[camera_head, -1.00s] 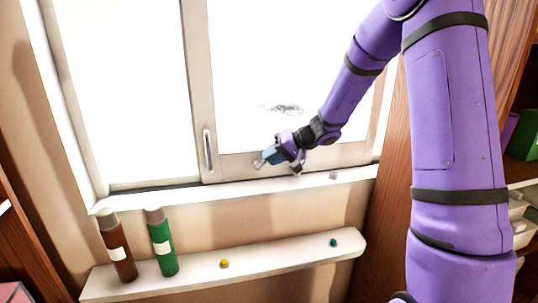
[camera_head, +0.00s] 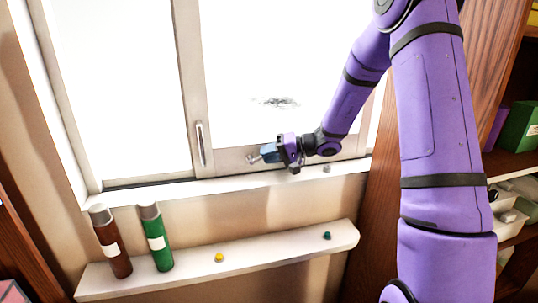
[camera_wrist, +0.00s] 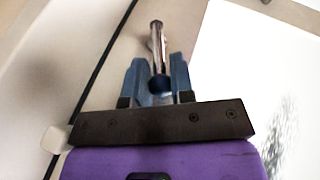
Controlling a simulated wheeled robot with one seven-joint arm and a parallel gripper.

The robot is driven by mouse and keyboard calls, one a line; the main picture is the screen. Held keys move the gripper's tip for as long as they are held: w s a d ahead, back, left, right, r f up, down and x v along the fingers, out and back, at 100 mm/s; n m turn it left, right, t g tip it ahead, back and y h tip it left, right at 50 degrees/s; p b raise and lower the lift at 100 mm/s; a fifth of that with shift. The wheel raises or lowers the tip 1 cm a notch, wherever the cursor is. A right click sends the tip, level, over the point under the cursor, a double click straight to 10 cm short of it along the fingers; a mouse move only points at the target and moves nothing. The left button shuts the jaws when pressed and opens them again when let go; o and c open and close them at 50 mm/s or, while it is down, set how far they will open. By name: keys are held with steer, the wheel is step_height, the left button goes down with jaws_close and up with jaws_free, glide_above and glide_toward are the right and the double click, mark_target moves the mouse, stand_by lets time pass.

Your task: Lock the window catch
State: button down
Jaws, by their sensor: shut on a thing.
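The window catch shows in the wrist view as a small metal lever (camera_wrist: 156,38) standing out from the window frame. In the head view the catch (camera_head: 253,159) is a small silvery piece low on the right sash's bottom rail. My gripper (camera_head: 268,153) is at the catch, coming from the right. In the wrist view its two blue fingers (camera_wrist: 158,72) are shut on the near end of the catch, with a dark rounded part between them. The catch's base is partly hidden behind the lever.
A vertical window handle (camera_head: 201,144) is left of the catch. A white sill (camera_head: 230,184) runs below, with a small grey object (camera_head: 326,169) on it. A lower shelf (camera_head: 275,249) holds a brown bottle (camera_head: 111,242), a green bottle (camera_head: 156,238) and small yellow and teal knobs.

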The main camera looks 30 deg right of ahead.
steer(key=shift+a, duration=0.1)
steer(key=c, duration=1)
jaws_free()
steer(key=v, duration=1)
steer(key=shift+s+d, duration=0.2)
steer(key=shift+d, duration=0.15)
